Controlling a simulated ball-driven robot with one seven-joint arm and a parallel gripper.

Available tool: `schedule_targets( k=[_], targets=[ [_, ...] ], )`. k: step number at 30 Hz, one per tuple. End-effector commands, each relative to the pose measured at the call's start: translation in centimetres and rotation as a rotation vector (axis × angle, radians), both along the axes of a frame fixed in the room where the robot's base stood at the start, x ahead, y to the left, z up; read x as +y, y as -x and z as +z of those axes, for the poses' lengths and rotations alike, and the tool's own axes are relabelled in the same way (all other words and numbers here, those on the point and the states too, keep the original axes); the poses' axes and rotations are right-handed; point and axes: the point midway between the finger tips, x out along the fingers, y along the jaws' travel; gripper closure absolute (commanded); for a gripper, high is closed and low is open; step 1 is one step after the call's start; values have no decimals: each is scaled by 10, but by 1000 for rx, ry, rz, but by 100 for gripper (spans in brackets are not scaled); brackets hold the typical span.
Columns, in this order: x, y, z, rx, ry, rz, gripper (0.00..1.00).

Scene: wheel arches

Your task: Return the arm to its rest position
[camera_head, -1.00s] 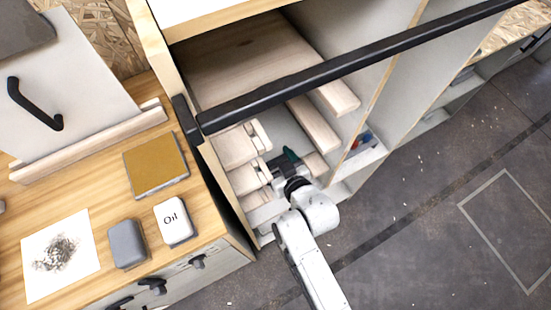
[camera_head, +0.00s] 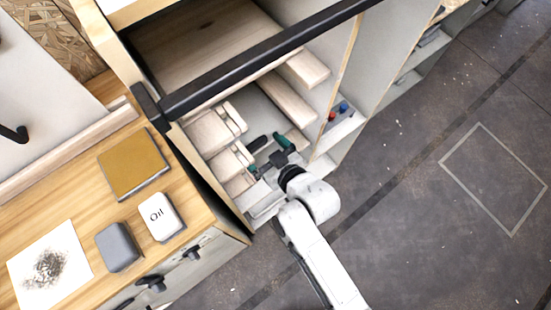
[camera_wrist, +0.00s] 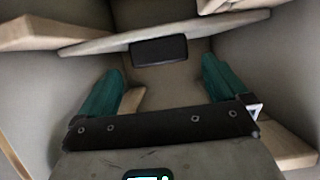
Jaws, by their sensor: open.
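My white arm (camera_head: 316,245) reaches from the lower right into the low part of an open shelf unit (camera_head: 345,65). My gripper (camera_head: 267,156) is at the end of it, among the pale wooden boards. Its two teal fingers stand wide apart with nothing between them; they also show in the wrist view (camera_wrist: 163,84). A small black block (camera_wrist: 159,50) lies beyond the fingertips, in front of a pale board, and appears as a dark shape (camera_head: 257,143) in the head view. Whether it touches anything behind is unclear.
A black bar (camera_head: 270,55) crosses above the shelf opening. Open floor (camera_head: 430,220) lies at right.

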Motion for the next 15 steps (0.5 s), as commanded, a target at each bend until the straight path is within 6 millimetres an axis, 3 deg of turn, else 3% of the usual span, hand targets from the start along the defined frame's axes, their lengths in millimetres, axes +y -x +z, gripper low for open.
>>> schedule_targets(
  k=[6,15],
  targets=[
    [-20,30,14,0,0,1,0],
    [-32,48,24,-1,-1,1,0]
  ],
)
